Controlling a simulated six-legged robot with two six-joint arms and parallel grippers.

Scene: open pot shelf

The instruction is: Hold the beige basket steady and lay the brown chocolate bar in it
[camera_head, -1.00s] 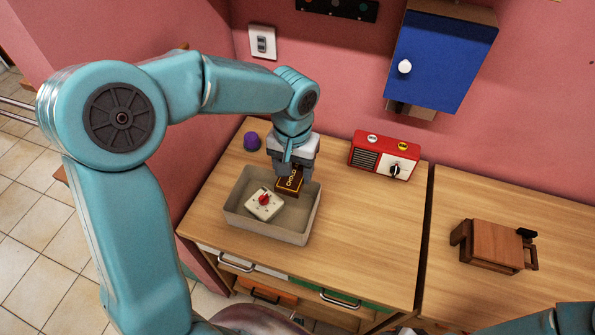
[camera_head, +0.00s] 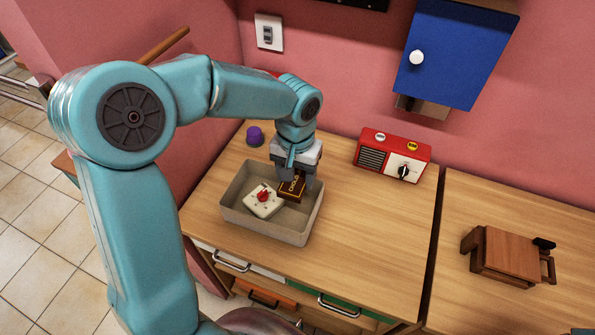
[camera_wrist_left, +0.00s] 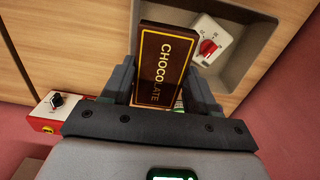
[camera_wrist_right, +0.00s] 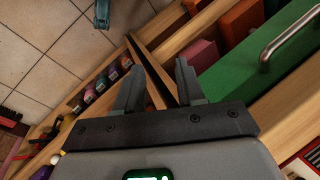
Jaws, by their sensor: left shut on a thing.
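The beige basket (camera_head: 266,232) stands on the wooden counter in the head view. My left gripper (camera_head: 295,178) is over its right back part, shut on the brown chocolate bar (camera_head: 291,189). The bar hangs at or inside the basket; whether it touches the floor I cannot tell. In the left wrist view the bar (camera_wrist_left: 163,65) stands out between the fingers (camera_wrist_left: 160,90), with the basket (camera_wrist_left: 262,50) around its far side. My right gripper (camera_wrist_right: 158,88) shows in the right wrist view, fingers apart and empty, away from the basket, over open drawers.
A white timer with a red knob (camera_head: 263,200) lies in the basket, left of the bar. A red radio (camera_head: 392,157) and a purple thing (camera_head: 254,136) stand behind it. A brown wooden object (camera_head: 508,255) is on the right counter. The counter right of the basket is clear.

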